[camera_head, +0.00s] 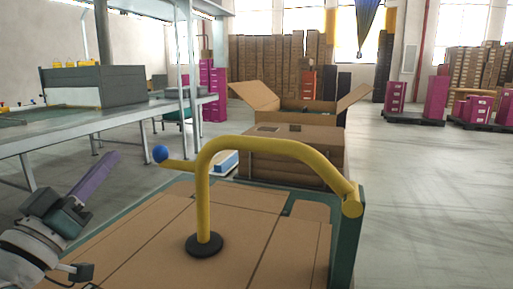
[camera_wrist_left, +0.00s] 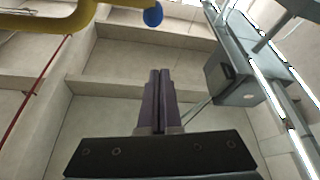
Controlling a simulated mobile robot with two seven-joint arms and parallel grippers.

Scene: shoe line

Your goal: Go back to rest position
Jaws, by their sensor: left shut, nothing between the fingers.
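My left gripper (camera_head: 104,165) comes in from the lower left in the head view, its purple fingers pointing up and to the right, over the left side of the cardboard-topped surface. In the left wrist view its two fingers (camera_wrist_left: 158,75) are pressed together with nothing between them. It is apart from the yellow bent pipe (camera_head: 204,200), which stands on a black round base to its right. My right gripper is in neither view.
A blue ball (camera_head: 160,153) sits at the pipe's left end, close to my left fingertips. A green-framed cardboard surface (camera_head: 290,235) lies in front. An open cardboard box (camera_head: 290,165) stands behind it. A grey metal table (camera_head: 60,132) is at the left. Open floor (camera_head: 430,200) lies right.

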